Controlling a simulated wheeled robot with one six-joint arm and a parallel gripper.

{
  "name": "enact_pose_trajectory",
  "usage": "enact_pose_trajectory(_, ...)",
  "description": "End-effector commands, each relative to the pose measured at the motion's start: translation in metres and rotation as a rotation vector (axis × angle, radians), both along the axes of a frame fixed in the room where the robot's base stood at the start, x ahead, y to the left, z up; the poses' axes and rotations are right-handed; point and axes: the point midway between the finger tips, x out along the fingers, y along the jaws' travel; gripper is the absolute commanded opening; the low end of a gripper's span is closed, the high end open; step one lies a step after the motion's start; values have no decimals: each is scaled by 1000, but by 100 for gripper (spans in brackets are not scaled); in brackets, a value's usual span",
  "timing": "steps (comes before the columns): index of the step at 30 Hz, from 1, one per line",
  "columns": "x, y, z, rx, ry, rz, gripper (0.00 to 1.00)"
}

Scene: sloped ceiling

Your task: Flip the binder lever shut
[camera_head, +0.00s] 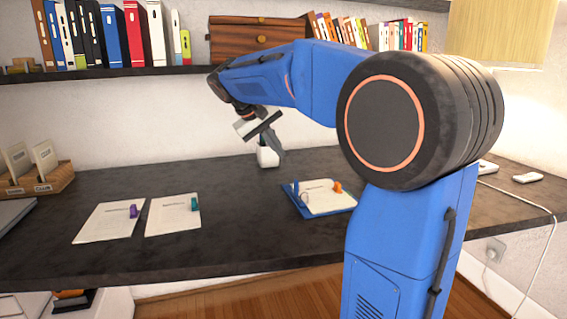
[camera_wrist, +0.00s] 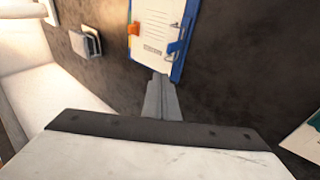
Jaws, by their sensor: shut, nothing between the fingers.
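The binder (camera_head: 330,213) lies open on the dark desk in the head view, blue with white paper on it. Its blue lever (camera_head: 295,188) seems to stand up at the left edge, beside a ring. In the wrist view the binder (camera_wrist: 177,72) is at the top middle, with the lever (camera_wrist: 187,22) and metal rings along its right edge. An orange clip (camera_wrist: 134,29) sits on the paper's left edge. My gripper (camera_head: 281,156) is shut and empty above the desk, behind and left of the binder. Its closed fingers (camera_wrist: 160,80) point toward the binder without clear contact.
Two paper sheets (camera_head: 108,222) (camera_head: 173,214) with purple and teal clips lie to the left. A wooden card holder (camera_head: 40,185) stands at the far left. A white container (camera_head: 267,157) stands behind my gripper. A bookshelf (camera_head: 110,72) runs above. Desk between sheets and binder is clear.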

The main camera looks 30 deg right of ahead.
Motion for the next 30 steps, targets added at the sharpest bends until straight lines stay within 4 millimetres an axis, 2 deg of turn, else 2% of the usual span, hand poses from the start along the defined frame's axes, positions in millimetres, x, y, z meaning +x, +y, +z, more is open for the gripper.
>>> enact_pose_trajectory(3,-1,10,18,0,-1,2,0)
enact_pose_trajectory(9,-2,20,34,0,0,2,0)
enact_pose_trajectory(30,-3,22,38,0,1,1,0)
